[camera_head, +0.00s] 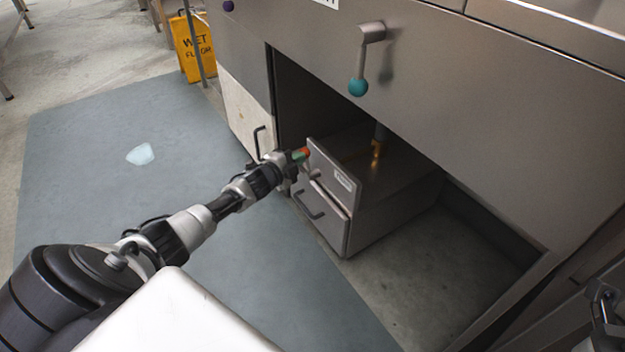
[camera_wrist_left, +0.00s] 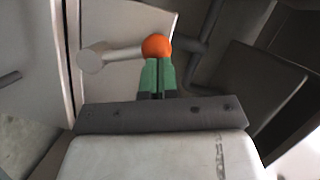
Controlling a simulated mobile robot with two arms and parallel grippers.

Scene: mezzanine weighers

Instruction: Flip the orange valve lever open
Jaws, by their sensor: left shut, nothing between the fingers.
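The orange valve lever's ball knob (camera_head: 304,153) shows at the upper left corner of a small steel box front under the counter. In the left wrist view the orange knob (camera_wrist_left: 157,45) tops a pale lever arm (camera_wrist_left: 122,53) that runs left to a round pivot. My left gripper (camera_head: 297,157) has green fingertips. They are shut with nothing between them and sit right at the knob. In the left wrist view the fingertips (camera_wrist_left: 158,75) overlap the knob's lower side; I cannot tell whether they touch it.
The steel box (camera_head: 390,190) stands inside the open bay, with a dark handle (camera_head: 308,206) on its front. A teal-knobbed lever (camera_head: 359,72) hangs from the counter front above. A yellow wet-floor sign (camera_head: 192,48) stands at the back left. The blue-grey mat (camera_head: 100,190) is mostly clear.

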